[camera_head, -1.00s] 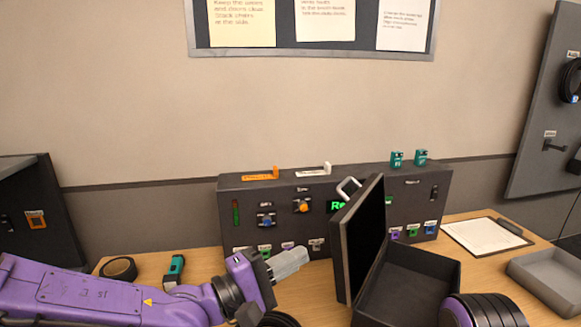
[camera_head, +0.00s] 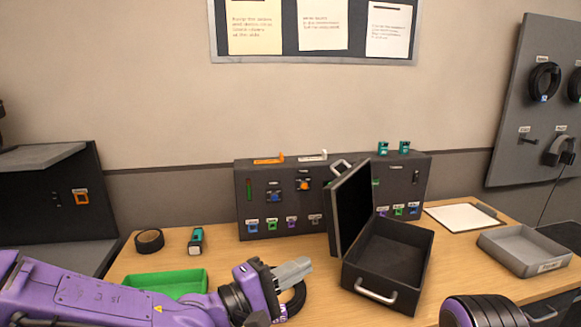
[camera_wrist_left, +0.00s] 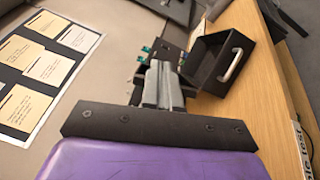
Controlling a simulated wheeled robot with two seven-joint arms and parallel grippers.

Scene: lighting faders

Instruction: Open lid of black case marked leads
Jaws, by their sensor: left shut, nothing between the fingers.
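The black case (camera_head: 361,274) stands on the wooden table, right of centre. Its lid (camera_head: 350,208) is raised, roughly upright and tilted, on the case's left side, with a light handle at its top. The inside of the case looks empty, and a pale handle (camera_head: 375,291) is on its front. The case also shows in the left wrist view (camera_wrist_left: 212,72). No "leads" marking is readable. My left gripper (camera_head: 306,266) is shut and empty, to the left of the lid and apart from it. My right arm shows at the bottom right; its fingers are out of view.
A control panel with faders (camera_head: 262,205) stands behind the case. A green tray (camera_head: 165,284), black tape roll (camera_head: 149,240) and teal tool (camera_head: 196,240) lie to the left. A black coil (camera_head: 297,297) lies beside my left gripper. A grey tray (camera_head: 524,252) and clipboard (camera_head: 460,217) are to the right.

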